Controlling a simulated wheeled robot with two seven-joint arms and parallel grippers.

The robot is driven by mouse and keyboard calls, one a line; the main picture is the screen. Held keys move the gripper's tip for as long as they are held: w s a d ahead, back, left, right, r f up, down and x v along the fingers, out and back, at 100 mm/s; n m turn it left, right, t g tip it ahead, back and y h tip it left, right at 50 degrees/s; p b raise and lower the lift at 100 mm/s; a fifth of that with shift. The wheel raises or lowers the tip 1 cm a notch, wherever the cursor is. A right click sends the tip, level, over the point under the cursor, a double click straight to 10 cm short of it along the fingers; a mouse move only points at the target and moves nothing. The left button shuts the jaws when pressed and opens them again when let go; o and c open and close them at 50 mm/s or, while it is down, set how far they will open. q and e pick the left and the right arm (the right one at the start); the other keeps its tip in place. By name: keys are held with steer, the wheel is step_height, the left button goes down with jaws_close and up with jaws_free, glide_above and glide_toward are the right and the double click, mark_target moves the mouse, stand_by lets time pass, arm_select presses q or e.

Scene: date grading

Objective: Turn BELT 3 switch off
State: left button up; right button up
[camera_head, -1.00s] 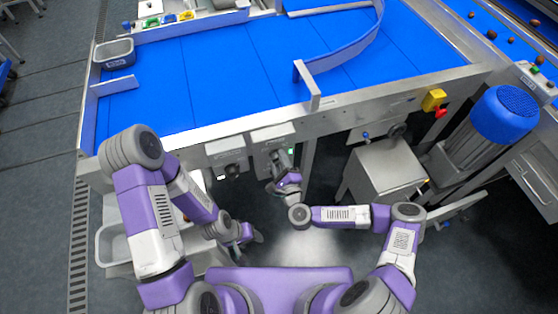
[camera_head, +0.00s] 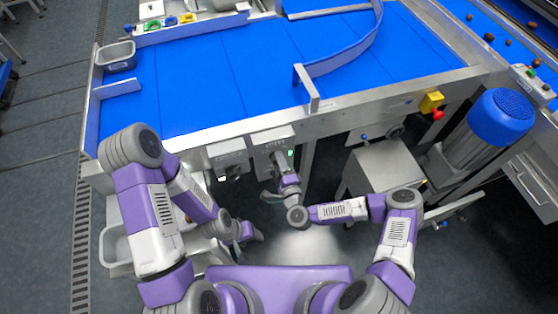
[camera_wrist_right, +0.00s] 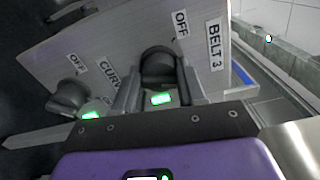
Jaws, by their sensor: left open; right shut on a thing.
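The BELT 3 switch, a dark rotary knob (camera_wrist_right: 158,66), sits on a grey panel (camera_wrist_right: 120,35) with "OFF" and "BELT 3" labels. A green lamp (camera_wrist_right: 162,98) beside it is lit. My right gripper (camera_wrist_right: 160,84) is shut on this knob, one finger on each side. In the head view its box (camera_head: 272,141) hangs under the belt's front edge, with my right gripper (camera_head: 281,163) at its face, partly hiding the knob. My left gripper (camera_head: 252,235) is open and empty, low and to the left, apart from the panels.
A second switch knob (camera_wrist_right: 67,97) with an "OFF" label, a partly hidden "CURV..." label and a lit green lamp (camera_wrist_right: 90,115) is close beside. The blue belt (camera_head: 240,75) lies above. A grey cabinet (camera_head: 385,168) and a blue motor (camera_head: 503,115) stand to the right.

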steer(key=n+p, duration=0.2)
steer(key=n, duration=0.4)
steer(key=shift+r+n, duration=0.15)
steer(key=shift+n, duration=0.15)
steer(key=n, duration=0.3)
steer(key=shift+p, duration=0.4)
steer(key=shift+n, duration=1.6)
steer(key=o, duration=1)
steer(key=shift+o, duration=0.2)
